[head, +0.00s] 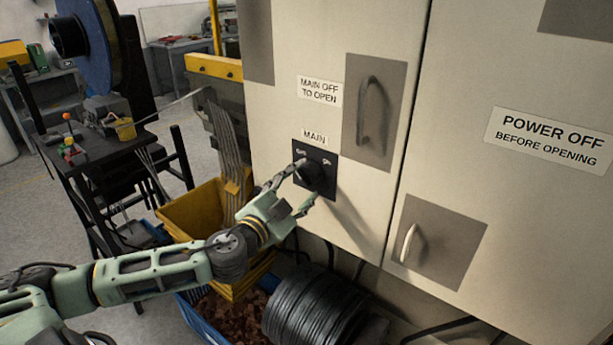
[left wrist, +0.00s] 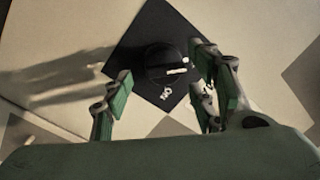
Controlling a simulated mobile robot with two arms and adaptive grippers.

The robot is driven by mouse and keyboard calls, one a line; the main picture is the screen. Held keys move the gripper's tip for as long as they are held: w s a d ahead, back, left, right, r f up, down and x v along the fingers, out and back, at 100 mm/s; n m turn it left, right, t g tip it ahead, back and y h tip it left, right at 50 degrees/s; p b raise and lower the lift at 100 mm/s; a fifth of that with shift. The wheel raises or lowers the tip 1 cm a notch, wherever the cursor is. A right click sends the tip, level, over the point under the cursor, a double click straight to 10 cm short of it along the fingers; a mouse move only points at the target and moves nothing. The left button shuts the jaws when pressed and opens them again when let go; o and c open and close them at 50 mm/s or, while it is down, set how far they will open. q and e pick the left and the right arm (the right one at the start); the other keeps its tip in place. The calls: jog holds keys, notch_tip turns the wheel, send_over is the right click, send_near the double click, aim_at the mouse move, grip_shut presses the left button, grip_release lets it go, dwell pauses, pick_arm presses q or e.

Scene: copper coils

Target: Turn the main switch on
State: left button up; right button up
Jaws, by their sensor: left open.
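The main switch (head: 313,176) is a black round knob on a dark square plate, under a "MAIN" label on the beige cabinet door. Small white markings sit above the knob, too small to read surely. In the left wrist view the knob (left wrist: 166,65) has a white pointer line and the plate (left wrist: 135,50) looks turned like a diamond. My left gripper (head: 307,186) is open, with its fingers on either side of the knob. In the left wrist view its green-padded fingertips (left wrist: 160,85) stand apart, with the knob between and beyond them; contact cannot be told. My right gripper is not in view.
The cabinet (head: 270,110) has a grey-backed handle (head: 371,108) above right of the switch and another handle (head: 408,243) lower right. A yellow bin (head: 192,215), a blue crate (head: 203,318) and a black coil (head: 315,306) stand below. A cluttered dark stand (head: 95,150) is at left.

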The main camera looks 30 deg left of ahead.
aim_at(304, 183)
pick_arm(q)
jog(key=shift+w+a+r+p, duration=0.15)
jog(key=shift+w+p, duration=0.2)
jog(key=shift+w, duration=1.35)
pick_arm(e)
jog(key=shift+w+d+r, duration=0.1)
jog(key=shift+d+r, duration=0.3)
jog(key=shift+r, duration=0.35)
pick_arm(q)
jog(key=shift+s+f, duration=0.1)
jog(key=shift+f, duration=0.1)
jog(key=c, duration=1.1)
